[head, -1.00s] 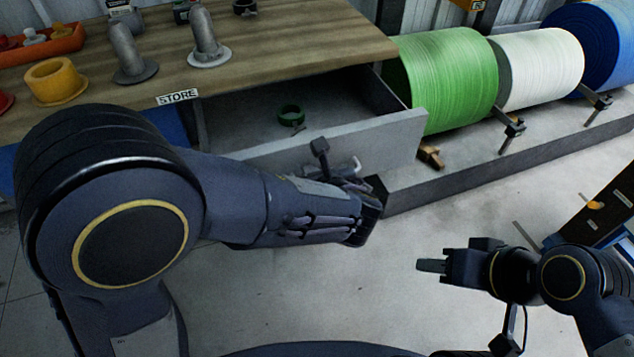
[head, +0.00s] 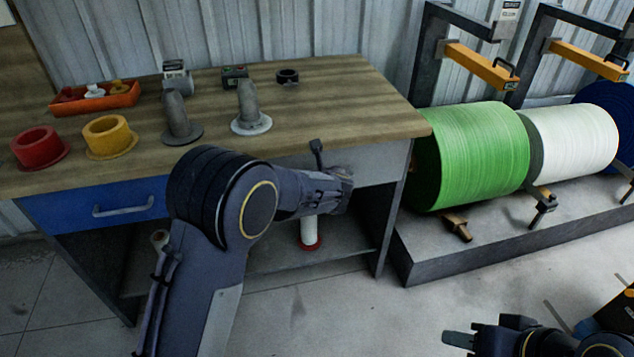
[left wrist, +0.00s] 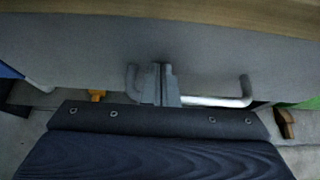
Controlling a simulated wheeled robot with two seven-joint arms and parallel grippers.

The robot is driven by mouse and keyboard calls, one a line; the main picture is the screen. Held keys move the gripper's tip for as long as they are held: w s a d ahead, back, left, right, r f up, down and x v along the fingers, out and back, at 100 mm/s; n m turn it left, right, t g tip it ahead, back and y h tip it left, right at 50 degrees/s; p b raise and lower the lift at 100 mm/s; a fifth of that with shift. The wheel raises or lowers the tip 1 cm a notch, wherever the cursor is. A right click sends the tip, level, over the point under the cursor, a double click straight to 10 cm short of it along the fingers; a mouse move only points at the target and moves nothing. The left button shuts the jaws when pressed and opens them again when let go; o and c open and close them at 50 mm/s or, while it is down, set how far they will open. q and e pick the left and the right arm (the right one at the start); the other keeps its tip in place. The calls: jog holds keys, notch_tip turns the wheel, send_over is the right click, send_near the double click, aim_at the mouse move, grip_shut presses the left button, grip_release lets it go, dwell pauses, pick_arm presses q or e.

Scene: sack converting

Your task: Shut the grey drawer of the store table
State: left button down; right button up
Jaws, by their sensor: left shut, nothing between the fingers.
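The grey drawer (head: 379,163) is in the right half of the store table (head: 330,103). Its front lies under the tabletop edge, with no opening visible above it, so it looks shut. In the left wrist view the drawer front (left wrist: 218,58) fills the upper part, with its metal handle (left wrist: 225,102) below. My left gripper (head: 346,178) is shut and empty at the drawer front. Its fingers (left wrist: 161,84) are near the left end of the handle; contact cannot be told. My right gripper (head: 452,340) is low at the right, away from the table; its jaw gap is unclear.
A blue drawer (head: 95,210) is at the left of the table. Red (head: 37,146) and yellow (head: 108,135) rings, grey posts and an orange tray (head: 95,98) stand on top. A green roll (head: 475,155) is close to the table's right end. The floor in front is clear.

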pick_arm(q)
jog(key=shift+w+a+r, duration=0.2)
jog(key=shift+w+a, duration=0.1)
jog(key=shift+w, duration=0.45)
